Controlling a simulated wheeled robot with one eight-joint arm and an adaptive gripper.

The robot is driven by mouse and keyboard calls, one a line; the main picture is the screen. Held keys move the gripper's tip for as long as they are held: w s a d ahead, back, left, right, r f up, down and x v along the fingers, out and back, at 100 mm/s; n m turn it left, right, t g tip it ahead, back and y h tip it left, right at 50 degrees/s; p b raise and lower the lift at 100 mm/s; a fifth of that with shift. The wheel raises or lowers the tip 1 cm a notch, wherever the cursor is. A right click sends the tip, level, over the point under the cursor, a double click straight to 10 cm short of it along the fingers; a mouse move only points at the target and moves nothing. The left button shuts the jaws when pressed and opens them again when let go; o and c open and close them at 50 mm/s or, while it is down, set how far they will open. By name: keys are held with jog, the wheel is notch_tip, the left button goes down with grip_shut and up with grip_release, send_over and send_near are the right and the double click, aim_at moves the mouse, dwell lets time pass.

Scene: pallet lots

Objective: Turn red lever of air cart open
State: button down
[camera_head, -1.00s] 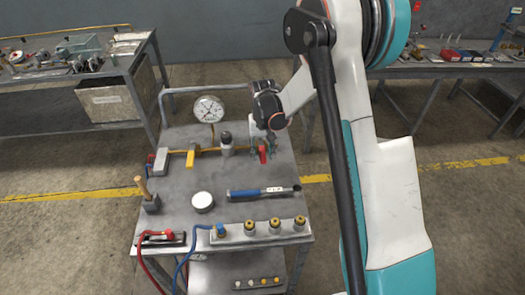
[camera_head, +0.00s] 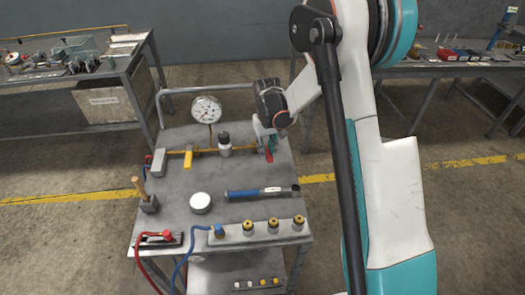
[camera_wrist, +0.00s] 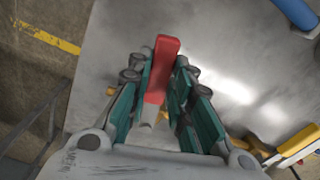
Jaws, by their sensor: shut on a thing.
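The air cart (camera_head: 176,222) stands in the middle of the head view, with a brass pipe run across its top. The red lever (camera_head: 269,154) is at the right end of that pipe. In the wrist view the red lever (camera_wrist: 161,68) lies between the two teal finger pads, its tip sticking out past them. My gripper (camera_head: 268,144) reaches down from above at the cart's right side; in the wrist view my gripper (camera_wrist: 157,88) is shut on the lever. The lever's base and valve body are mostly hidden by the fingers.
A yellow lever (camera_head: 188,157), a fitting (camera_head: 225,145) and a pressure gauge (camera_head: 206,109) stand along the pipe to the left. A blue-handled tool (camera_head: 262,192) and a round white piece (camera_head: 201,203) lie nearer the front. Benches stand behind on both sides.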

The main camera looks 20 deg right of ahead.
jog(key=d+n, duration=0.1)
jog(key=n, duration=0.1)
jog(key=w+d+n, duration=0.1)
jog(key=d+n, duration=0.1)
jog(key=shift+d+n+b, duration=0.2)
jog(key=shift+n+b, duration=0.1)
jog(key=w+d+n, duration=0.1)
jog(key=n, duration=0.1)
jog(key=w+d+n, duration=0.1)
jog(key=n, duration=0.1)
jog(key=shift+d+n, duration=0.3)
jog(key=w+n, duration=0.1)
jog(key=w+d+n, duration=0.1)
jog(key=n, duration=0.1)
jog(key=shift+d, duration=0.1)
jog(key=shift+w+d+n, duration=0.15)
jog(key=shift+w+n, duration=0.35)
jog(key=shift+n, duration=0.2)
jog(key=shift+w+d+n, duration=0.15)
jog(key=shift+w+n, duration=0.3)
jog(key=shift+n, duration=0.25)
jog(key=c, duration=1.4)
grip_release()
jog(key=shift+w, duration=0.1)
jog(key=shift+c, duration=0.2)
